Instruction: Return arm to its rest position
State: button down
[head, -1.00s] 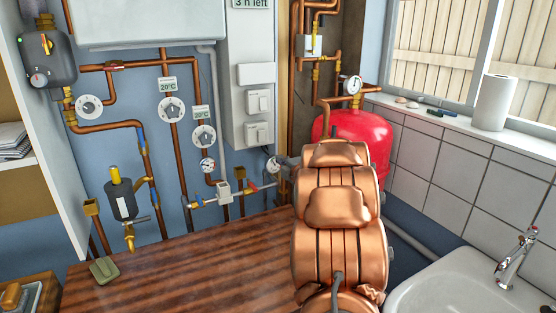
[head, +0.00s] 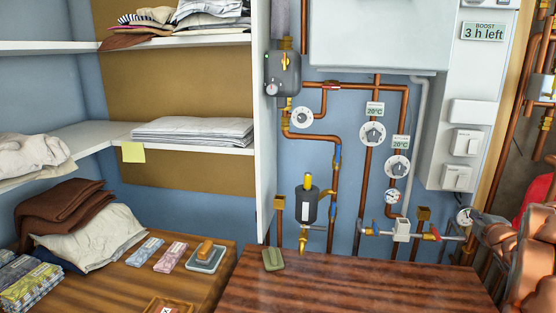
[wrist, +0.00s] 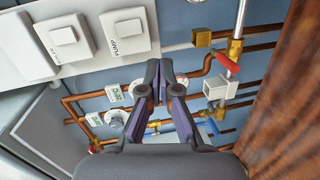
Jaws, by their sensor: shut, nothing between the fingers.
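My gripper (wrist: 161,85) shows in the wrist view, with its two dark fingers close together and nothing between them. It hangs in front of the pipework on the blue wall, with the white switch panel (wrist: 75,35) at upper left.
A brown wooden worktop (head: 350,290) fills the lower middle, with a green block (head: 273,259) on it. Shelves with folded linen (head: 193,131) stand at left. A wall of copper pipes and dials (head: 373,133) is behind.

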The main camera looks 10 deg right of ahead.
jog(key=s+a+f+m+g+y+p, duration=0.1)
jog(key=s+a+f+m+g, duration=0.15)
jog(key=s+a, duration=0.45)
jog(key=s+a+f+m+g, duration=0.1)
jog(key=s+a+m+g, duration=0.25)
jog(key=a, duration=0.75)
jog(key=s+a+f+m+g+y+p, duration=0.1)
jog(key=s+a+m+g, duration=0.35)
jog(key=a, duration=0.55)
jog(key=s+a+f+m+g+y, duration=0.1)
jog(key=s+a+g+y, duration=0.1)
jog(key=s+a, duration=0.7)
jog(key=s+a+f+m+g+y, duration=0.1)
jog(key=s+a+g, duration=0.3)
jog(key=s+a, duration=0.5)
jog(key=s+y, duration=0.1)
jog(key=s, duration=0.4)
jog(key=shift+s+a, duration=0.2)
jog(key=shift+s, duration=0.1)
